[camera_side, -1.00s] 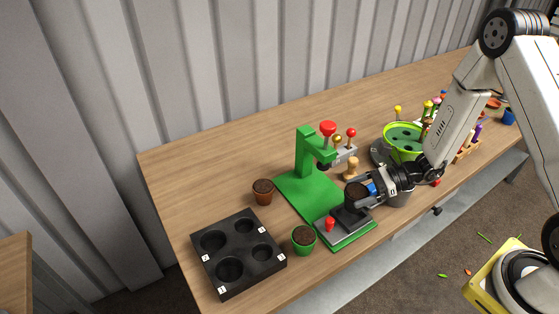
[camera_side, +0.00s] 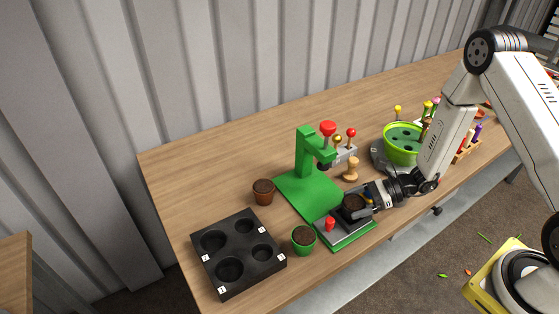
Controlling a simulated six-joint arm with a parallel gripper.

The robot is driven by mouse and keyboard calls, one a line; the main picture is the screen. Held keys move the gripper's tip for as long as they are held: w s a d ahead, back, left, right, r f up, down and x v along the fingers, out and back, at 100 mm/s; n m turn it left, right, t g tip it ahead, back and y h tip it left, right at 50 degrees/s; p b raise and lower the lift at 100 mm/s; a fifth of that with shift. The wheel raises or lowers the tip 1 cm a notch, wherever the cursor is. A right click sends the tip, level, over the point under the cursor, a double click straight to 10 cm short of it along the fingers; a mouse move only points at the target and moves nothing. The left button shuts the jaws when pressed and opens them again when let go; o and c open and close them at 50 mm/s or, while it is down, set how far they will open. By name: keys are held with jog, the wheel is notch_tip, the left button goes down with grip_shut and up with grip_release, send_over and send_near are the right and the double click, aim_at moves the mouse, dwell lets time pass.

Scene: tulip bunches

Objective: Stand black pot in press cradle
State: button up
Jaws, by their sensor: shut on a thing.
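The black pot (camera_side: 352,207), filled with dark soil, is at the front of the green press (camera_side: 311,185), over the dark block on the grey plate (camera_side: 343,233). It looks upright. My gripper (camera_side: 362,202) reaches in from the right and is shut on the pot. The press cradle is mostly hidden under the pot, so I cannot tell whether the pot's base is fully seated. A red knob (camera_side: 330,223) stands on the plate just left of the pot.
A black tray with round holes (camera_side: 239,253), a green pot (camera_side: 303,239) and a brown pot (camera_side: 263,191) stand left of the press. A wooden stamp (camera_side: 351,169) and a bright green bowl (camera_side: 402,146) are behind my gripper. The table's front edge is close.

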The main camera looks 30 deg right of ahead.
jog(key=shift+f, duration=0.1)
jog(key=o, duration=1)
jog(key=shift+s+d+r, duration=0.15)
jog(key=shift+d+r, duration=0.15)
jog(key=shift+d, duration=0.1)
jog(key=v, duration=1.1)
jog(key=shift+s, duration=0.1)
